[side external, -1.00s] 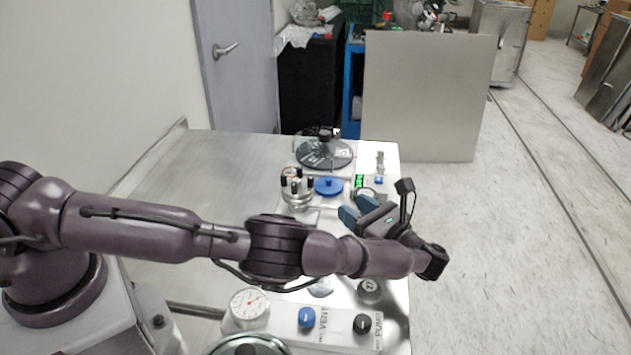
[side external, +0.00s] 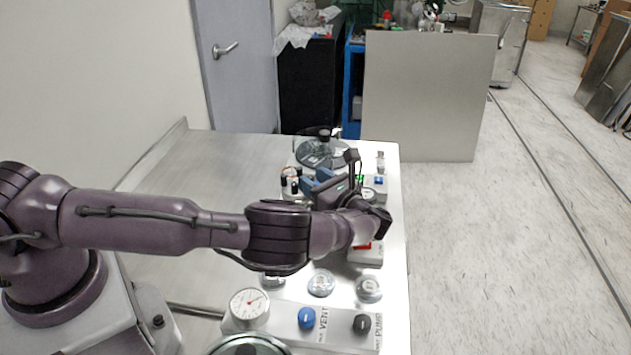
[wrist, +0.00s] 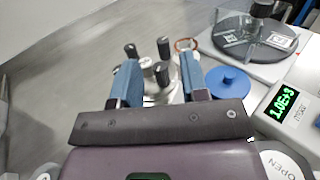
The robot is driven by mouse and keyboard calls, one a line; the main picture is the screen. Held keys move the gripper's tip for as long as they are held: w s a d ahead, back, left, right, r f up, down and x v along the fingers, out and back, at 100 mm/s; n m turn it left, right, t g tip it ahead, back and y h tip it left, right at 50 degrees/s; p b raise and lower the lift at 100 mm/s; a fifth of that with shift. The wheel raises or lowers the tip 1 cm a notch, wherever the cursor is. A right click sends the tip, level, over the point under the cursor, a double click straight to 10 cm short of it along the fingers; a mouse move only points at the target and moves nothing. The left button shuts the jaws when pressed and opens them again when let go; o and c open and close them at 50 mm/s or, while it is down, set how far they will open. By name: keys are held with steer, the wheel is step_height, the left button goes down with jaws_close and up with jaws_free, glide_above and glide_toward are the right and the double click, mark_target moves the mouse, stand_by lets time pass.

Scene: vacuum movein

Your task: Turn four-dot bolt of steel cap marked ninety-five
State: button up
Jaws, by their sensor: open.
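A steel cap (wrist: 162,92) with several upright black-topped bolts (wrist: 163,48) shows in the wrist view, between and just beyond my fingers. In the side view, its black bolts (side external: 290,183) show left of my gripper, and the fingers partly hide its body. I cannot read a ninety-five mark or count dots on any bolt. My gripper (wrist: 159,62) is open, with one blue finger on each side of the cap in the picture and nothing seen held. Its blue fingers (side external: 313,185) also show in the side view.
A blue round knob (wrist: 230,80) sits right of the cap. A dark round plate (wrist: 255,38) lies behind it. A green-lit display (wrist: 285,103) stands at right. A dial gauge (side external: 249,304), blue knob (side external: 307,318) and black knob (side external: 362,323) are at the front. The table's left side is clear.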

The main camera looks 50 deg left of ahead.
steer(key=shift+c, duration=0.2)
jaws_close()
steer(key=shift+t, duration=0.3)
steer(key=shift+s+m+t, duration=0.1)
steer(key=shift+m+t, duration=0.7)
steer(key=shift+t, duration=0.1)
steer(key=shift+o, duration=0.2)
jaws_free()
steer(key=d, duration=0.8)
steer(key=s+d, duration=0.1)
steer(key=d, duration=0.4)
